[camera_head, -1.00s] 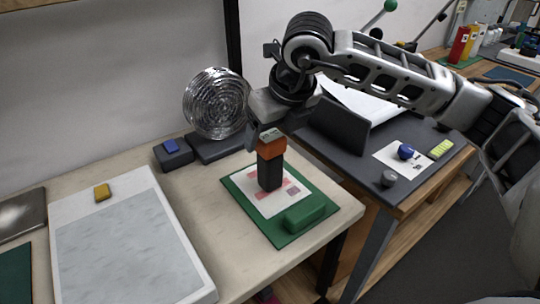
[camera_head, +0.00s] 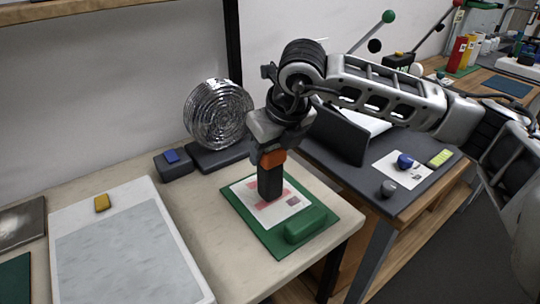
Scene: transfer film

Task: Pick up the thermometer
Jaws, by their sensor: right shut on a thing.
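The thermometer (camera_head: 270,182) is an upright block with a black lower part and an orange upper part. It stands over the printed white sheet on the green mat (camera_head: 265,237), near the front right of the pale table. My right gripper (camera_head: 271,154) comes down on it from above and is shut on its orange top, hiding the upper end. I cannot tell whether its base still touches the sheet. My left gripper is not in view.
A green block (camera_head: 305,226) lies on the mat's front corner. Behind stand a shiny coiled disc (camera_head: 218,113) and a dark box with a blue top (camera_head: 172,163). A white-framed panel (camera_head: 125,250) with a yellow block (camera_head: 102,203) fills the left. A dark side table (camera_head: 400,200) stands right.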

